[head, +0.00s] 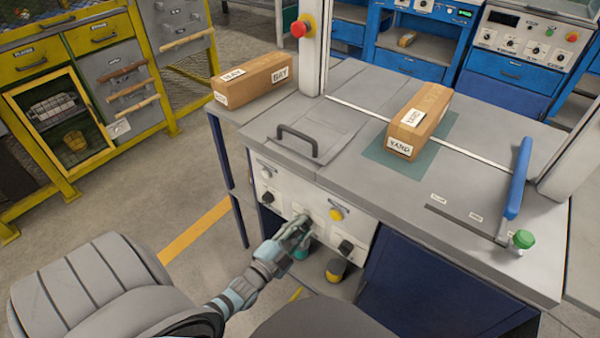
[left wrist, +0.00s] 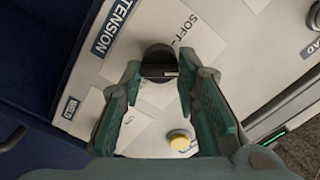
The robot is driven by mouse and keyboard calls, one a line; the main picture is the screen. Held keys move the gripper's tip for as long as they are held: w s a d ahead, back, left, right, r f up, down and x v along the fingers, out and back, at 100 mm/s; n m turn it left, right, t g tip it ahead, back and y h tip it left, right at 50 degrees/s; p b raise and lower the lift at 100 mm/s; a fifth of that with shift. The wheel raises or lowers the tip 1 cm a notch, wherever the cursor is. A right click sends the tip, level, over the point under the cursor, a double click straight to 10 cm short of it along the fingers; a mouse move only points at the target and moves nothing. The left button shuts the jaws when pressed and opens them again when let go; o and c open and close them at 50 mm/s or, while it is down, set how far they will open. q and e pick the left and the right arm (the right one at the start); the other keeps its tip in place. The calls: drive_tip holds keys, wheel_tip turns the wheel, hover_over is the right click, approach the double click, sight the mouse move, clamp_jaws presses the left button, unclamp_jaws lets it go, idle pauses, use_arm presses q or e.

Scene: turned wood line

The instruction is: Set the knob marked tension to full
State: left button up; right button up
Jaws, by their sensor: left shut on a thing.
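The tension knob (left wrist: 159,58) is round and black, on the pale front panel, in the left wrist view. A plate reading TENSION (left wrist: 113,26) is beside it, and a label starting with SOFT (left wrist: 187,30) is on its other side; the rest of that label is hard to read. A light line shows on the knob's near side; I cannot tell its exact setting. My left gripper (left wrist: 160,78) is shut on the knob, one finger on each side. In the head view my left gripper (head: 303,222) is at the panel and hides the knob. My right gripper is not in view.
The panel also has black knobs (head: 345,247) and a yellow button (head: 337,213) close to my left gripper. An open shelf is below.

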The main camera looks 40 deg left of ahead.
use_arm(q)
drive_tip(key=m+p, duration=0.1)
drive_tip(key=m, duration=0.4)
drive_tip(key=shift+f+m, duration=0.1)
drive_tip(key=shift+m, duration=0.2)
drive_tip(key=m, duration=0.2)
drive_tip(key=shift+m, duration=0.3)
drive_tip(key=m, duration=0.4)
drive_tip(key=shift+f+m, duration=0.1)
drive_tip(key=shift+m, duration=0.2)
drive_tip(key=m, duration=0.2)
drive_tip(key=shift+m+p, duration=0.3)
drive_tip(key=shift+p, duration=0.05)
drive_tip(key=m, duration=0.3)
drive_tip(key=shift+f+m, duration=0.1)
drive_tip(key=shift+m, duration=0.3)
drive_tip(key=shift+a+m, duration=0.15)
drive_tip(key=shift+m, duration=2.85)
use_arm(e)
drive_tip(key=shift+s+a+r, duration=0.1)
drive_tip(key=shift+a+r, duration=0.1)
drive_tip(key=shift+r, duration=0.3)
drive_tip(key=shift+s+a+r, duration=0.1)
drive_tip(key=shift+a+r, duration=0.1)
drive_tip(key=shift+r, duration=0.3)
